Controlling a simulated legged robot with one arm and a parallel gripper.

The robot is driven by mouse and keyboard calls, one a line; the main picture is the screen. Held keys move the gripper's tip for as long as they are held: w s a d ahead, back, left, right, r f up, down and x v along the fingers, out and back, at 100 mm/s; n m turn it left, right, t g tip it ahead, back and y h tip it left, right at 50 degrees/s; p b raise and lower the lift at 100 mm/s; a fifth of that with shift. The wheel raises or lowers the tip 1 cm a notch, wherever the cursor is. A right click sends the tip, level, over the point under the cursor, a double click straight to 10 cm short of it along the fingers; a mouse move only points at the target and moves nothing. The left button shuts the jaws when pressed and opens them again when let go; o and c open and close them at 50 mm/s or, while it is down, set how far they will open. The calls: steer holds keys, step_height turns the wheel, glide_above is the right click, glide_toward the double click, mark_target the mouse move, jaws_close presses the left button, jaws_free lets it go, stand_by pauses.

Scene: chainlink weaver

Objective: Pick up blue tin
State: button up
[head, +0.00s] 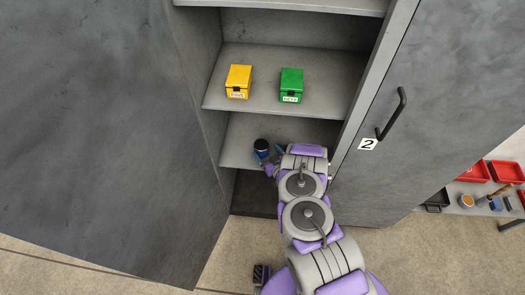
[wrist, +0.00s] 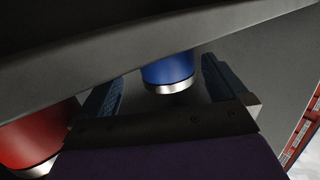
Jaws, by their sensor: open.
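The blue tin (wrist: 168,68) has a silver rim and shows in the wrist view between the two fingers of my gripper (wrist: 163,78). The fingers are open, with a gap on each side of the tin.
A red tin (wrist: 35,135) is close on the left in the wrist view. A yellow box (head: 238,81) and a green box (head: 291,85) sit on the shelf above. The cabinet doors stand left and right; red bins (head: 505,172) are at far right.

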mark_target(260, 146)
steer(key=shift+w+a+f+b, duration=0.2)
steer(key=shift+w+b, duration=0.1)
steer(key=shift+w, duration=0.1)
steer(key=w+a+b, duration=0.1)
steer(key=a, duration=0.1)
steer(key=w+a+f+b, duration=0.1)
steer(key=w+a, duration=0.1)
steer(key=shift+w+a, duration=0.15)
steer(key=shift+w, duration=0.1)
steer(key=shift+d+r, duration=0.15)
steer(key=shift+d, duration=0.4)
steer(key=shift+d+r, duration=0.1)
steer(key=shift+d, duration=0.35)
steer(key=shift+c, duration=1.4)
steer(key=shift+s+a, duration=0.1)
steer(key=shift+a, duration=0.65)
steer(key=c, duration=0.8)
steer(key=shift+d+f, duration=0.1)
steer(key=shift+f, duration=0.1)
steer(key=shift+c, duration=0.5)
steer(key=shift+d+r, duration=0.1)
steer(key=shift+d, duration=0.3)
